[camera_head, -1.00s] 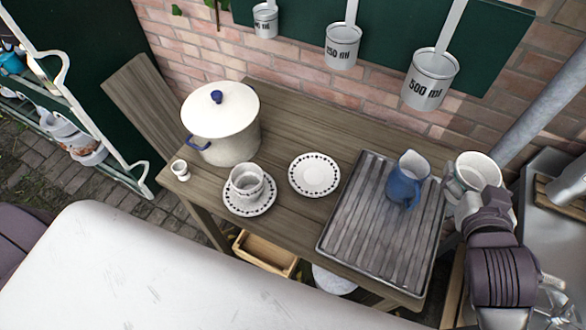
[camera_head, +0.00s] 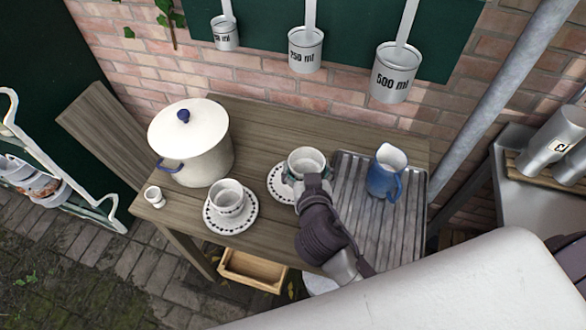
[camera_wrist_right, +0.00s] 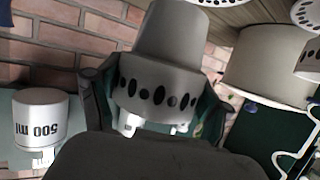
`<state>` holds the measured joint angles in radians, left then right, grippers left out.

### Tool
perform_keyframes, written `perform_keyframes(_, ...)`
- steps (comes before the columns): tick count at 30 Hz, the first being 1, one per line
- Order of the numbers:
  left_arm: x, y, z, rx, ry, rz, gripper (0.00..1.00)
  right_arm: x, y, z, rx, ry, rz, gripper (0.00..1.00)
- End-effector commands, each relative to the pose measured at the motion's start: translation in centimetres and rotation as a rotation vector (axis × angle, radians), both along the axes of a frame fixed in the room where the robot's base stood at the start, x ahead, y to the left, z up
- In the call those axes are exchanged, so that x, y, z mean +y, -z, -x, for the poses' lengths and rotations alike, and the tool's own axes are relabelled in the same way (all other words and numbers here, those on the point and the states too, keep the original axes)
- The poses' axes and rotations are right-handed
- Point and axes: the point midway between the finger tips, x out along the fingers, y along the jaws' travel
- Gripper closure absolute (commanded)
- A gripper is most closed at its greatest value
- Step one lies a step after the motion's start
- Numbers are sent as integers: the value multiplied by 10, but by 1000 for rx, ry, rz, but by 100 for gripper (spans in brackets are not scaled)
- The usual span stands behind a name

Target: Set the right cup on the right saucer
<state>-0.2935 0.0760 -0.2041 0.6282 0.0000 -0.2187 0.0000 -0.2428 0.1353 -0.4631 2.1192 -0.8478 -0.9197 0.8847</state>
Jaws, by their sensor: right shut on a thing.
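The right cup (camera_head: 306,160) is white and upright in the head view. My right gripper (camera_head: 312,182) is shut on its near side. In the right wrist view the cup (camera_wrist_right: 175,50) fills the upper middle, between the fingers, with a dark dotted band. The right saucer (camera_head: 277,186), white with a dotted rim, lies on the table below and left of the cup, partly hidden by cup and gripper. The cup overlaps its right part in the picture; I cannot tell whether they touch. My left gripper is out of view.
A second cup (camera_head: 227,197) stands on the left saucer (camera_head: 230,222). A lidded white pot (camera_head: 192,150) and a small white cup (camera_head: 154,196) stand at left. A blue jug (camera_head: 384,172) stands on the ribbed tray (camera_head: 357,168) at right. Measuring cups hang behind.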

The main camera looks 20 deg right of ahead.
Motion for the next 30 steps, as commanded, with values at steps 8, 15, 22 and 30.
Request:
perform_keyframes(8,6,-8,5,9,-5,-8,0,12,28,-49,0,0,1,60)
perform_keyframes(15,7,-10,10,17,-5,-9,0,13,50,-54,4,0,3,60)
perform_keyframes(22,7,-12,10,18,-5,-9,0,13,73,-54,0,0,1,60)
perform_keyframes(30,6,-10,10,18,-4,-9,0,13,75,-54,0,-1,-1,60)
